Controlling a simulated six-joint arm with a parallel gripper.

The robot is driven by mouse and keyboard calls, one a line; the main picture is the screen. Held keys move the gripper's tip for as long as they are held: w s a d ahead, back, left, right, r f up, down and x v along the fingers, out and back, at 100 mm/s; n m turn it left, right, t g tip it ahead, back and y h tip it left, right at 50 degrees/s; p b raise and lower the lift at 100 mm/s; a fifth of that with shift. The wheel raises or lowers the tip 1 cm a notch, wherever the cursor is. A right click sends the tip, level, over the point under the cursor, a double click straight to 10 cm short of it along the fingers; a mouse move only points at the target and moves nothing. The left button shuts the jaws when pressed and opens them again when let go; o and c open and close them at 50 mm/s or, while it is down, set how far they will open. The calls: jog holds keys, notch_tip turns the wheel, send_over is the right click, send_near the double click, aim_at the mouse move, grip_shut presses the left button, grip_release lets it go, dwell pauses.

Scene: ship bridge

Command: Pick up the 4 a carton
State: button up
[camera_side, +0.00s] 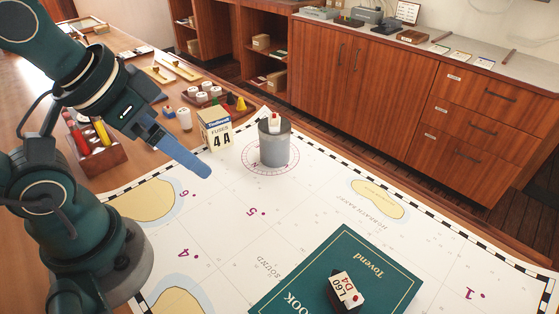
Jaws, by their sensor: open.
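The fingertips appear in front of and just below the carton in the picture, and I cannot tell the gap in depth. The gripper is open and nothing shows between its fingers, though one finger largely hides the other.
The grey cup (274,148) stands close right of the carton, with white items in it. A tray of pegs and jars (218,100) lies behind. A wooden box (98,158) is at left. A green book (310,262) with a small labelled block (346,290) lies in front. The chart's middle is clear.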

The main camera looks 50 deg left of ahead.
jog(key=w+a+r+g, duration=0.2)
jog(key=w+a, duration=0.2)
jog(key=w, duration=0.3)
jog(key=m+g, duration=0.2)
send_near(213, 113)
jog(key=w+d+f, duration=0.1)
jog(key=d+f, duration=0.2)
jog(key=d, duration=0.1)
jog(key=shift+m+g, duration=0.3)
jog(key=shift+g, duration=0.2)
jog(key=a+f, duration=0.1)
jog(key=w+a+f, duration=0.1)
jog(key=a+f, duration=0.1)
jog(key=shift+f, duration=0.15)
jog(key=shift+s+a+f, duration=0.15)
jog(key=shift+a+f, duration=0.1)
jog(key=shift+f, duration=0.3)
jog(key=shift+s+a+f, duration=0.1)
jog(key=shift+a+f, duration=0.1)
jog(key=shift+f, duration=0.3)
jog(key=shift+s+f+g, duration=0.15)
jog(key=shift+f+g, duration=0.15)
jog(key=shift+f, duration=2.5)
